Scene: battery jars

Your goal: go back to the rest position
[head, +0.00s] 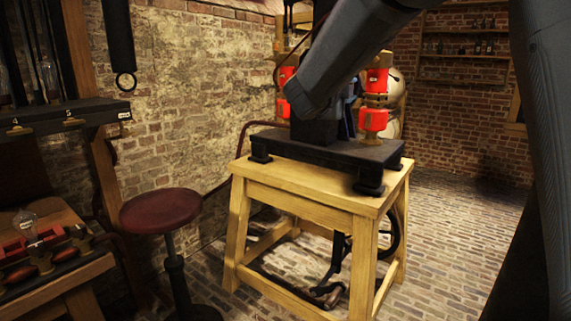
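My dark grey arm crosses the upper right of the head view, and one link reaches down in front of the machine on the wooden stand. I cannot make out my gripper or its fingertips. The machine has a black base (330,153) and red coils (374,119) on both sides. My arm hides much of its middle. I cannot tell whether my arm touches it. No battery jar can be made out clearly.
The wooden stand (298,205) is in the middle. A red-topped stool (160,211) stands to its left. A low table (75,273) with a glass bulb (25,222) is at the left. Brick floor (455,225) is open at the right. Wall shelves (460,55) hang at the back right.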

